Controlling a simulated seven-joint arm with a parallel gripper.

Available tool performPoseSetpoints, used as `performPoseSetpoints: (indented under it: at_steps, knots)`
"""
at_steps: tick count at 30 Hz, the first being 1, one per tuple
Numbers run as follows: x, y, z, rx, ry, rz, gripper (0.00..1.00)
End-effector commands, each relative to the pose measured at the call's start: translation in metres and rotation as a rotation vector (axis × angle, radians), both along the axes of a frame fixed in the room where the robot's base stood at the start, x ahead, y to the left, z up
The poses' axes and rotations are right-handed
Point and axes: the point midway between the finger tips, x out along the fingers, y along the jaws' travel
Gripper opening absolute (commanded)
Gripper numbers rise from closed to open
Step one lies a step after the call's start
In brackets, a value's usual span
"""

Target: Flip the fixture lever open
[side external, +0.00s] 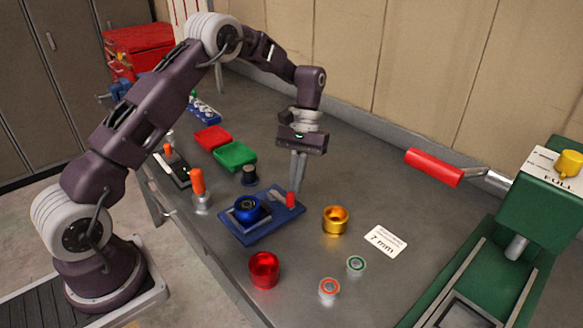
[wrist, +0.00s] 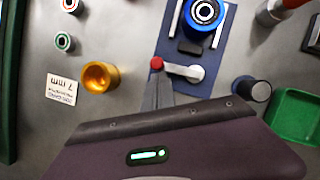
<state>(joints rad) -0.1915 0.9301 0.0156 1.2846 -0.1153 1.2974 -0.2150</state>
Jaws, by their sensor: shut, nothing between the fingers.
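The fixture is a blue plate (side external: 240,232) on the grey bench; it also shows in the wrist view (wrist: 228,28). A blue cylindrical part with a bearing-like centre (side external: 247,208) sits on it. The fixture lever (wrist: 186,71) is a short pale grey arm with a red knob (wrist: 157,63) at its left end in the wrist view. The red knob also stands up at the plate's right side in the side view (side external: 291,199). My gripper (side external: 297,187) is shut and empty, fingers pointing down right beside the red knob. I cannot tell whether they touch.
A gold cup (side external: 335,219), a red cup (side external: 264,270) and two small rings stand near the fixture. A dark cylinder (side external: 249,175) and a green tray (side external: 235,156) lie behind it. A green press (side external: 545,215) with a red handle (side external: 434,167) stands at right.

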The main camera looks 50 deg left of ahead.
Motion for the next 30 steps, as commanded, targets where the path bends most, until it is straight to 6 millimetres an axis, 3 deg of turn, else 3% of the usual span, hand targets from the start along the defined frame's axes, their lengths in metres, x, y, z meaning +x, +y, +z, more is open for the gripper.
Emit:
performPoseSetpoints:
  at_steps: [22,30]
  knots:
    - [-0.004,-0.002,0.0,-0.001,0.005,-0.051,0.0]
    - [0.012,0.005,0.037,0.002,-0.003,-0.051,0.0]
